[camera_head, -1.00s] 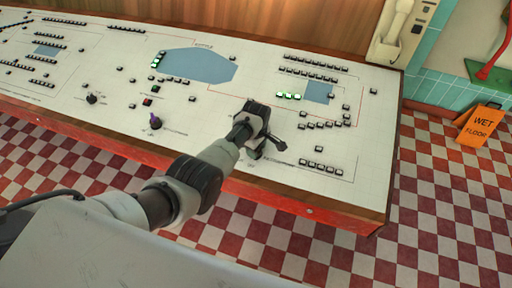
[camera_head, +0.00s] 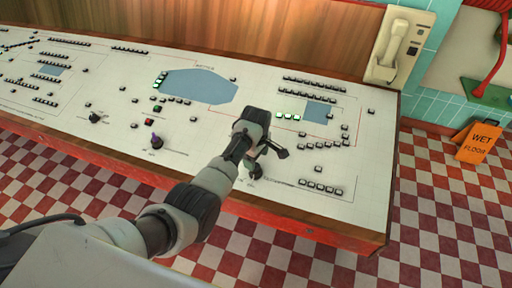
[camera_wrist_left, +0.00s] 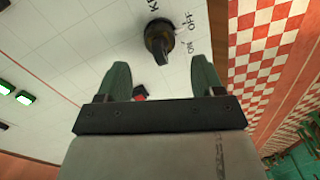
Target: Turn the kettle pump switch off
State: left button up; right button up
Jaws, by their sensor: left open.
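The kettle pump switch looks to be the black rotary knob (camera_wrist_left: 160,40) on the white console panel, with ON and OFF printed beside it in the left wrist view. I cannot tell clearly which label it points to. My left gripper (camera_wrist_left: 160,75) is open, its two dark green fingers apart and the knob lying beyond the gap between their tips. No contact with the knob shows. In the head view my left gripper (camera_head: 268,160) hangs over the right part of the console, near its front edge, and partly hides the panel there. My right gripper is not in view.
A telephone (camera_head: 398,48) is on the back right and a wet floor sign (camera_head: 478,141) stands beyond.

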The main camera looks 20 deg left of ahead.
pick_arm(q)
jog(key=shift+r, duration=2.25)
jog(key=shift+f, duration=0.1)
